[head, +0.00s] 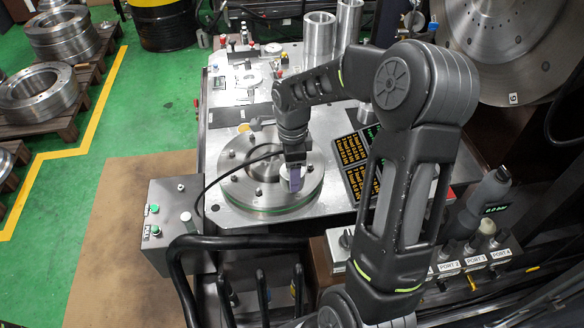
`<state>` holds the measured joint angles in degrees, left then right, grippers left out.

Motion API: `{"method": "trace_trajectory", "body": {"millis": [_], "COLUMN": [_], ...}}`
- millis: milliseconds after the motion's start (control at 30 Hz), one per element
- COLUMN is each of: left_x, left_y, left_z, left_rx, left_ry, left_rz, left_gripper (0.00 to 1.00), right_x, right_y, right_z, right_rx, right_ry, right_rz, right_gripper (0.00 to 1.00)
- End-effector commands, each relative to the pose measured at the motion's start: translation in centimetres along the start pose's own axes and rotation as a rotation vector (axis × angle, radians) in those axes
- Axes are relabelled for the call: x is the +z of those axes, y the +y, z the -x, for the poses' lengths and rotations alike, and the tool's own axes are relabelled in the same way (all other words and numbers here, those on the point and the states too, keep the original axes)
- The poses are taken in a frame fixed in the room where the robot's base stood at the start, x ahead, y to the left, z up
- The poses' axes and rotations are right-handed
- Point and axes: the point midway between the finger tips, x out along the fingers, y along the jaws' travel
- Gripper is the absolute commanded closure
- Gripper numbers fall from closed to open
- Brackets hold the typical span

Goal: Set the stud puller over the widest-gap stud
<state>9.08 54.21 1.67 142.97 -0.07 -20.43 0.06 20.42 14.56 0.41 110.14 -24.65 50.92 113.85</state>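A round steel flange (238,190) with several upright studs lies on the bench plate. My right gripper (294,185) points down at the flange's right front side, with a lavender finger showing. A pale, short cylinder (284,172), seemingly the stud puller, is right at the fingers and partly hidden by them. A black hose (222,174) runs from near it to the left. I cannot tell whether the fingers are shut on it or whether it sits on a stud. A dark display (352,183) carries orange text lines too small to read. My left gripper is not in view.
A grey control box (168,222) with buttons stands at the bench's left front. Steel cylinders (319,38) stand at the back. A valve panel (474,262) with port labels is at the right. Small parts (248,80) lie on the back plate.

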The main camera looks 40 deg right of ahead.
Motion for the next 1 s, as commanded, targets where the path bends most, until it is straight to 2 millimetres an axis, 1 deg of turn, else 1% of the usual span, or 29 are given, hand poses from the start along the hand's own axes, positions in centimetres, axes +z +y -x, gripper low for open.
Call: {"method": "trace_trajectory", "body": {"millis": [33, 200, 667, 1000], "left_x": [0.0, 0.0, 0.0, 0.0], "left_y": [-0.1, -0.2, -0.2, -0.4], "left_z": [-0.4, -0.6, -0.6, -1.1], "left_rx": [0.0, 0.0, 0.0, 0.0], "left_ry": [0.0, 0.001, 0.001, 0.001], "left_rz": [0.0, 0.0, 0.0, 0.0], "left_gripper": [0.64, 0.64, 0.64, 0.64], "right_x": [0.0, 0.1, 0.1, 0.1], "right_y": [-0.1, -0.1, -0.1, -0.1], "right_z": [-0.4, -0.9, -1.0, -1.5], "right_rx": [-0.003, -0.004, -0.004, -0.004], "right_ry": [-0.001, -0.001, -0.001, -0.001], "right_rz": [0.001, 0.001, 0.001, 0.001], "right_gripper": [1.0, 1.0, 1.0, 1.0]}}
